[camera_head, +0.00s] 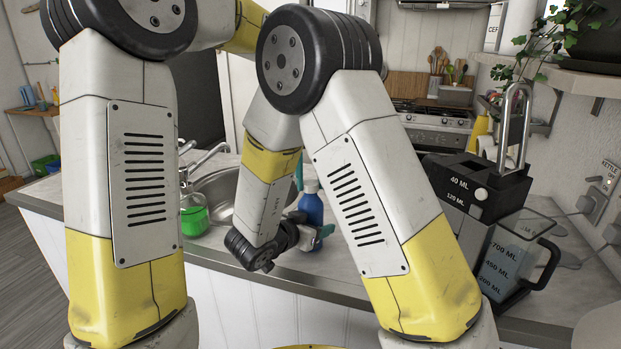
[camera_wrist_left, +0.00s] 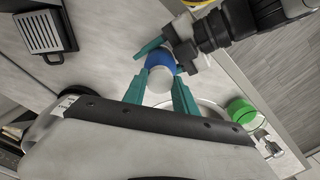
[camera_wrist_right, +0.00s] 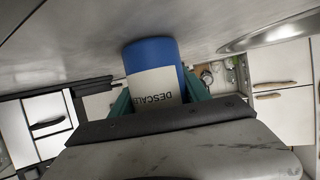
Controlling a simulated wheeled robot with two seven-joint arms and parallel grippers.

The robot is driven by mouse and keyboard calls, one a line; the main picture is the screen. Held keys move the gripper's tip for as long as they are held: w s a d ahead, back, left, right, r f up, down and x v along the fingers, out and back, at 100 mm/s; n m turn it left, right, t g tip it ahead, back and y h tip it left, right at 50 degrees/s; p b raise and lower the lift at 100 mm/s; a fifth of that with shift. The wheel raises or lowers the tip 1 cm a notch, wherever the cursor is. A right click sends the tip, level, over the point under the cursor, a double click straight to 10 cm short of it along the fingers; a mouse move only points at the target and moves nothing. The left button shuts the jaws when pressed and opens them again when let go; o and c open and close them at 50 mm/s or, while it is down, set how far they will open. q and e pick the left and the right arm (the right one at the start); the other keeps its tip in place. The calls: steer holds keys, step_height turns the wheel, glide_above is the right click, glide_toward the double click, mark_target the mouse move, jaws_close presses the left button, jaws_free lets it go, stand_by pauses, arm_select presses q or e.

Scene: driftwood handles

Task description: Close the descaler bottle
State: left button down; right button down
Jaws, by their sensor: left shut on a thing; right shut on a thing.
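The descaler bottle (camera_head: 312,207) is blue and stands upright at the counter's front, by the sink. In the right wrist view its white label (camera_wrist_right: 155,85) reads "DESCALE". My right gripper (camera_head: 322,236) is shut on the bottle's body from the side; its teal fingers also flank the bottle in the left wrist view. My left gripper (camera_wrist_left: 159,84) is above the bottle, shut on a pale round cap (camera_wrist_left: 158,87). The cap lines up over the blue bottle (camera_wrist_left: 160,60); I cannot tell whether they touch. In the head view my arms hide most of the left gripper and the cap.
A sink (camera_head: 220,196) with a tap lies behind and left of the bottle. A green container (camera_head: 194,218) stands at the sink's left. A black machine (camera_head: 487,188) and a clear measuring jug (camera_head: 508,262) stand at the right. The counter (camera_head: 345,270) is clear around the bottle.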

arm_select(q)
steer(key=m, duration=0.6)
steer(key=shift+m, duration=0.4)
steer(key=m, duration=0.4)
steer(key=c, duration=0.9)
jaws_free()
step_height(320, 180, up, 12)
arm_select(e)
steer(key=shift+c, duration=2.2)
jaws_free()
